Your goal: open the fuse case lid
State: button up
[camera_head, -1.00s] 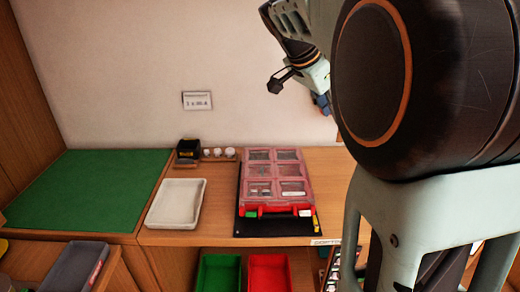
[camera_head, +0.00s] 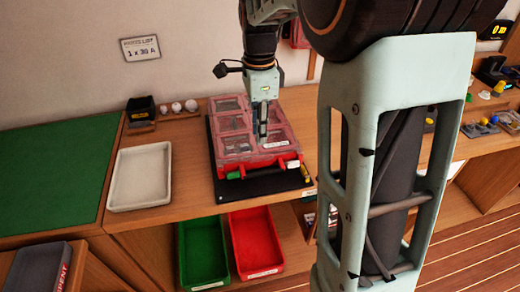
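The fuse case (camera_head: 231,122) is red with a clear lid over several compartments, and it lies on a black mat (camera_head: 262,187) on the wooden bench. Its lid looks closed. A red front edge with a green piece (camera_head: 234,175) at its left faces me. My gripper (camera_head: 262,143) points down over the right half of the case, with its fingertips close to the lid. I cannot tell whether it touches the lid. The fingers look narrow from this side, and their gap is not clear. The gripper hides part of the lid's right compartments.
A white tray (camera_head: 141,178) stands left of the case, and a black box (camera_head: 140,109) and small white pieces are behind. Green (camera_head: 203,250) and red (camera_head: 256,242) bins sit below the bench front. A wall sign (camera_head: 141,47) reads 1 x 30 A. My arm blocks the right.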

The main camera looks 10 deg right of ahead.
aim_at(260, 156)
notch_tip(260, 156, down, 8)
jog(key=shift+r, duration=0.2)
jog(key=shift+c, duration=0.5)
grip_shut()
